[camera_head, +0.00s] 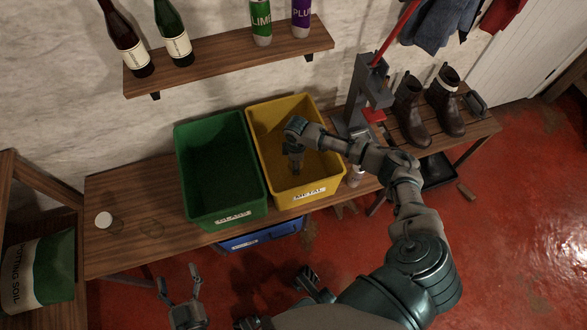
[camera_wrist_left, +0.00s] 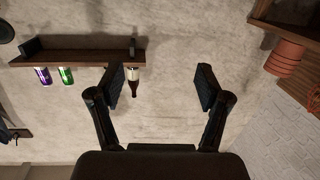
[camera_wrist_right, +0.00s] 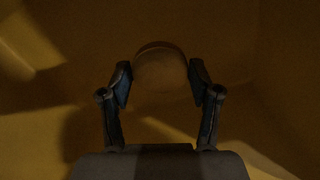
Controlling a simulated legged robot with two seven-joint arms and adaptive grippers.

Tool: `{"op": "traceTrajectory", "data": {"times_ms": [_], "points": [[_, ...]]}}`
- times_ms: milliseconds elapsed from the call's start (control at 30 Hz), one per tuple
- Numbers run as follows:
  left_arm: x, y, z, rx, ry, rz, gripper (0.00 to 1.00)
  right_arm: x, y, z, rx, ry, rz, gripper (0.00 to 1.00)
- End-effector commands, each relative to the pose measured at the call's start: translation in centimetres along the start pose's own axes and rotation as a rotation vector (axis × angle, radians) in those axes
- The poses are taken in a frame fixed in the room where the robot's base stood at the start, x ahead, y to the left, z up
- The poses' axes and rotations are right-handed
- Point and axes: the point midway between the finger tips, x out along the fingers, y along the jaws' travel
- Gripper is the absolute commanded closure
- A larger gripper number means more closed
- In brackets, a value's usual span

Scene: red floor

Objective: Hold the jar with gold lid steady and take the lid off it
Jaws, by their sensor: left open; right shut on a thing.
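My right gripper (camera_head: 296,168) reaches down inside the yellow bin (camera_head: 251,130) marked METAL. In the right wrist view its fingers are shut on a round, flat-faced lid (camera_wrist_right: 160,72); the light is dim there, and it looks brownish gold. My left gripper (camera_head: 179,279) is open and empty in front of the bench, apart from the jar. The left wrist view shows only the wall and shelves between its fingers.
A second glass jar with a white lid (camera_head: 104,219) stands at the bench's left. The green bin (camera_head: 184,180) is beside the yellow one, and a blue bin (camera_head: 262,236) is below. A grey press (camera_head: 363,95) and boots (camera_head: 410,108) stand to the right. Bottles and cans line the shelf (camera_head: 220,58).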

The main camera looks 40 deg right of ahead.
Motion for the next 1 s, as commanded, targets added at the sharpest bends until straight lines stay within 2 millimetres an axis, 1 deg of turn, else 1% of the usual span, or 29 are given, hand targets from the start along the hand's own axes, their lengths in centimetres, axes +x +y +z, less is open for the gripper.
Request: {"op": "traceTrajectory", "data": {"times_ms": [33,167,300,400,533,800,833,867,900,933,1000], "points": [[0.1,0.1,-0.2,-0.002,0.03,0.002,0.23,0.8,0.0,0.1,0.001,-0.001,-0.002,0.79],[0.2,0.3,-1.3,-0.004,0.101,0.005,0.23,1.7,0.0,0.1,0.001,0.001,-0.001,0.8],[0.1,0.6,-2.9,-0.011,0.23,0.012,0.23,4.0,0.0,0.1,0.002,-0.001,-0.003,0.8],[-0.1,0.8,-4.0,-0.016,0.309,0.016,0.23,5.0,0.0,0.1,0.002,-0.001,-0.002,0.8],[-0.3,0.8,-4.7,-0.018,0.348,0.018,0.23,5.2,0.1,0.0,0.002,0.002,0.001,0.79],[-0.3,0.8,-4.8,-0.018,0.35,0.017,0.23,5.2,0.0,0.0,0.002,0.002,0.001,0.8],[-0.3,0.8,-4.8,-0.018,0.35,0.017,0.23,5.2,0.1,0.0,0.002,0.002,0.001,0.33],[-0.2,0.8,-4.7,-0.018,0.349,0.018,0.23,5.2,0.1,0.0,0.002,0.002,0.002,0.25],[-0.1,0.8,-4.7,-0.017,0.348,0.017,0.23,5.2,0.1,0.0,0.002,0.002,0.001,0.15],[-0.1,0.8,-4.7,-0.017,0.348,0.018,0.23,5.2,0.1,0.0,0.002,0.002,0.001,0.12],[-0.1,0.8,-4.7,-0.017,0.348,0.018,0.23,5.2,0.1,0.0,0.002,0.002,0.001,0.12]]}}
